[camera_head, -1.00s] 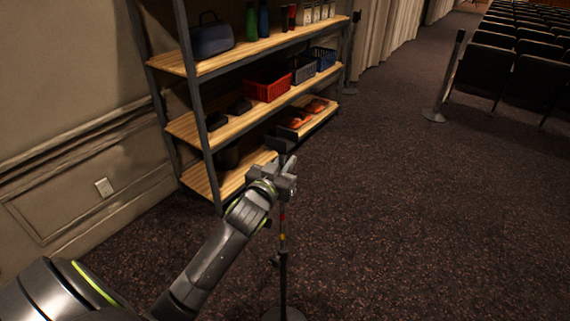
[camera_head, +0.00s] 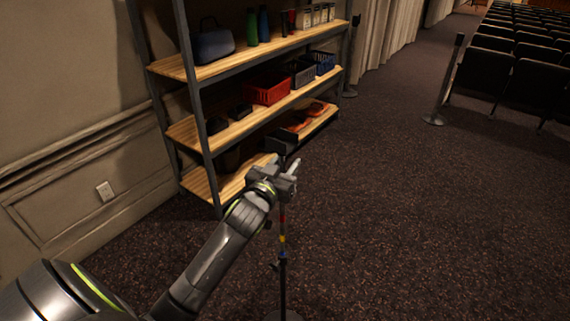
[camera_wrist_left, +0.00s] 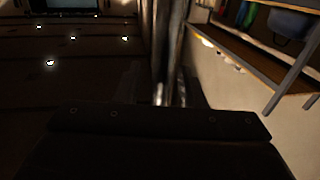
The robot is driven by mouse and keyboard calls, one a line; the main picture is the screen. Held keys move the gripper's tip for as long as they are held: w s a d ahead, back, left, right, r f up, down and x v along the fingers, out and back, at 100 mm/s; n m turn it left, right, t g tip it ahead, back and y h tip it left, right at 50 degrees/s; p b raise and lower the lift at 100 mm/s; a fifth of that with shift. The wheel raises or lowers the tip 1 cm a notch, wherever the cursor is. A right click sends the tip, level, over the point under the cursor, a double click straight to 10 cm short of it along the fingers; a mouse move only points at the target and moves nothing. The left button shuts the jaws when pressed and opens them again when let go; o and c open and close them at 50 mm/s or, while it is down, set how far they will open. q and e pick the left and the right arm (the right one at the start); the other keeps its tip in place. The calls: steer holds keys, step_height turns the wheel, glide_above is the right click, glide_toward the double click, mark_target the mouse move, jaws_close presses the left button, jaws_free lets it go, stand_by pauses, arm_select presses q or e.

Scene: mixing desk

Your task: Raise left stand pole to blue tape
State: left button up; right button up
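The left stand's pole (camera_head: 282,218) stands upright, with red, yellow and blue bands. The blue tape (camera_head: 283,254) shows just above the dark lower tube and its clamp (camera_head: 275,265). My left gripper (camera_head: 284,163) is at the upper pole, just below the dark stand top (camera_head: 281,147). Its fingers look spread, one on each side of the pole. In the left wrist view the pole (camera_wrist_left: 168,45) rises beyond the dark gripper body; finger contact is not clear. My right gripper is not in view.
A shelf rack (camera_head: 205,130) with baskets, bottles and a blue bag stands behind and left of the stand. A black post (camera_head: 447,85) stands by chair rows (camera_head: 510,60) at the upper right. The carpet (camera_head: 420,220) right of the stand is clear.

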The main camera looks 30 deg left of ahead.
arm_select(q)
steer(key=shift+s+f, duration=0.1)
steer(key=shift+s, duration=0.25)
steer(key=s+d+b, duration=0.2)
steer(key=s+b, duration=0.1)
steer(key=s, duration=1.3)
steer(key=shift+s, duration=0.3)
